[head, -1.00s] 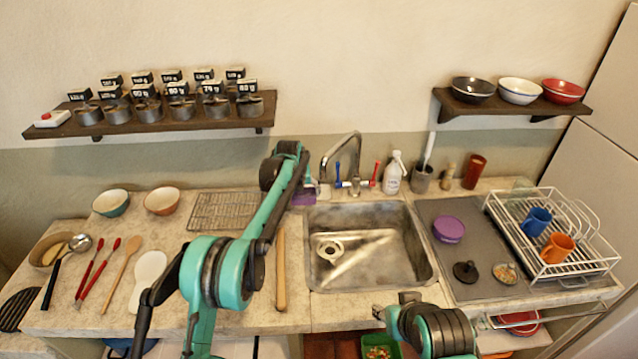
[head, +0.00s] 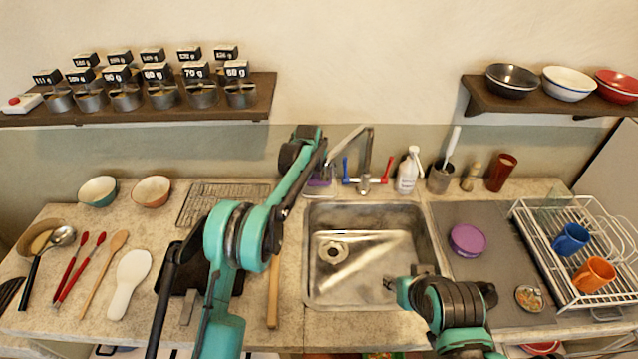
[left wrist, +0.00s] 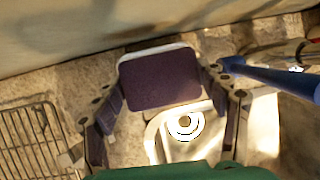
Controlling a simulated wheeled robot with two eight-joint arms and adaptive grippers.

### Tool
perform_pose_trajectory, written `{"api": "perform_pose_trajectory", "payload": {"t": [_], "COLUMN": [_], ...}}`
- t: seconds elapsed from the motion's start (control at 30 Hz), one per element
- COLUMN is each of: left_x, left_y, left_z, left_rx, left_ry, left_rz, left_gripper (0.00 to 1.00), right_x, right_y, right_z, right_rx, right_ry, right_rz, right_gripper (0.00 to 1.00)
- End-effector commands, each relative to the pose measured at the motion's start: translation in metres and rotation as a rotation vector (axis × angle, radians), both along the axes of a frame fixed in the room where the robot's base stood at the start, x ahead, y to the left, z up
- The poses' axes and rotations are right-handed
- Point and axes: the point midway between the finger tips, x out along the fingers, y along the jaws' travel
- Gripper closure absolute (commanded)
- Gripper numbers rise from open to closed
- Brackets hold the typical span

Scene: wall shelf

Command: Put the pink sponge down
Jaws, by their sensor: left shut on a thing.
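The sponge shows as dark purple with a pale edge in the left wrist view (left wrist: 160,80) and as a small purple patch behind the sink in the head view (head: 319,187). My left gripper (head: 318,176) is shut on it, with one finger on each side. The sponge is at the counter strip behind the sink's back left corner, left of the tap. I cannot tell whether it touches the counter.
The metal sink (head: 370,255) lies just in front of the sponge. The tap (head: 364,180) with blue and red handles stands close on the right. A wire rack (head: 222,203) lies to the left. A white bottle (head: 408,172) stands farther right.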

Motion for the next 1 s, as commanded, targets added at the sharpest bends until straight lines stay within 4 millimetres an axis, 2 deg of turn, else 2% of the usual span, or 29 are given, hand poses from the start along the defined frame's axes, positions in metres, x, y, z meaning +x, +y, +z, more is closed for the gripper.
{"api": "perform_pose_trajectory", "payload": {"t": [0.23,0.57,0.6,1.0], "left_x": [0.000,0.000,0.000,-0.001], "left_y": [0.000,0.000,0.000,0.000], "left_z": [-0.034,-0.037,-0.037,-0.031], "left_rx": [0.000,0.000,0.000,0.000], "left_ry": [0.000,0.000,0.000,0.000], "left_rz": [0.000,0.000,0.000,0.000], "left_gripper": [0.46,0.46,0.19,0.19], "right_x": [0.000,0.000,0.000,0.000], "right_y": [0.000,0.000,0.000,0.000], "right_z": [-0.009,-0.009,-0.009,-0.007], "right_rx": [0.000,0.000,0.000,0.000], "right_ry": [0.000,0.000,0.000,0.000], "right_rz": [0.000,0.000,0.000,0.000], "right_gripper": [0.60,0.60,0.60,0.60]}}
